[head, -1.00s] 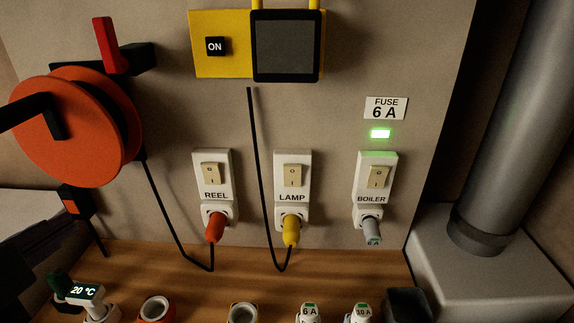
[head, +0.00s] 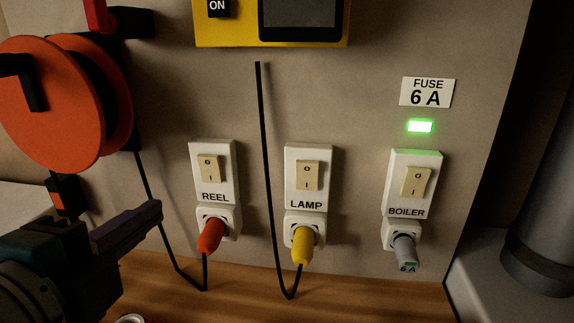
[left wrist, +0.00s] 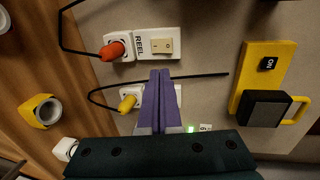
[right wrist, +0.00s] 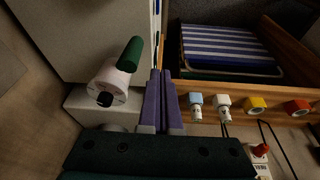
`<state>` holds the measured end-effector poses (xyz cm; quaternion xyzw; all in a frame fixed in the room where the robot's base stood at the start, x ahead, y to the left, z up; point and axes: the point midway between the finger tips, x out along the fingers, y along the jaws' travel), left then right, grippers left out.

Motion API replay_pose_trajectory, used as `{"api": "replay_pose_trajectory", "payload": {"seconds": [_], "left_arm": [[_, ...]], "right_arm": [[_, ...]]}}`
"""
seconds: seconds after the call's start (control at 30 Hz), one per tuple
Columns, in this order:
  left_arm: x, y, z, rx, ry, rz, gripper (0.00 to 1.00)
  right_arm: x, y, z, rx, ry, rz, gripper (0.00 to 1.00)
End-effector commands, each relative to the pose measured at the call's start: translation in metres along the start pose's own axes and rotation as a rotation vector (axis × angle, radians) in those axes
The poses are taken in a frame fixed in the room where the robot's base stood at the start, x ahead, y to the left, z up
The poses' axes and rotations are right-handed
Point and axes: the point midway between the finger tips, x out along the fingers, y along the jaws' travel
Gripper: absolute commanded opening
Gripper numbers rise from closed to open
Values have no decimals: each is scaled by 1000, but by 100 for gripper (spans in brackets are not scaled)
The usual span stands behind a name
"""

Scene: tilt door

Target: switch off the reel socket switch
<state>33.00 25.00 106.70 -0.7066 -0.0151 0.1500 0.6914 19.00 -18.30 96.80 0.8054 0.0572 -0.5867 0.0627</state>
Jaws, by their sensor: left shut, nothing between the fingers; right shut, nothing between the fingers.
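The reel socket (head: 213,185) is a white wall plate labelled REEL with a cream rocker switch (head: 209,168) and a red-orange plug (head: 211,236) in its lower outlet. The switch also shows in the left wrist view (left wrist: 163,46). My left gripper (head: 158,208) comes in from the lower left in the head view, apart from the socket, to the left of its plug. In the left wrist view its purple fingers (left wrist: 160,72) are together and empty, pointing towards the wall below the reel plate. My right gripper (right wrist: 161,72) is shut and empty, seen only in the right wrist view.
The lamp socket (head: 308,176) with a yellow plug and the boiler socket (head: 413,182) with a grey plug stand to the right. A green light (head: 420,127) glows above the boiler socket. An orange cable reel (head: 60,105) and black cables are nearby.

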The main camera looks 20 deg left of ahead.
Motion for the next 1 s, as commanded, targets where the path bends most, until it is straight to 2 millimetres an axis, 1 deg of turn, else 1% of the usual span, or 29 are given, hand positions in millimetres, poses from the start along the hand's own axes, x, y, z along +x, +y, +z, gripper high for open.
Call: {"api": "replay_pose_trajectory", "payload": {"seconds": [0.17,0.4,0.47,0.6,0.7,0.8,1.0], "left_arm": [[28,-3,0,1,0,-4,0],[81,-2,0,0,-1,-4,0],[92,-2,0,0,-1,-3,0],[114,-10,0,0,-1,-3,0],[124,-11,0,-1,-1,-1,0],[130,-13,0,0,-1,0,0],[132,-13,0,-1,0,0,0]], "right_arm": [[-5,0,-1,0,-1,0,0],[-6,0,-2,0,-1,0,0],[-6,0,-2,0,-1,0,0],[-11,0,-3,0,-1,0,0],[-11,0,-3,1,0,0,0],[-12,0,-4,1,0,0,0],[-12,0,-4,1,0,0,0]]}}
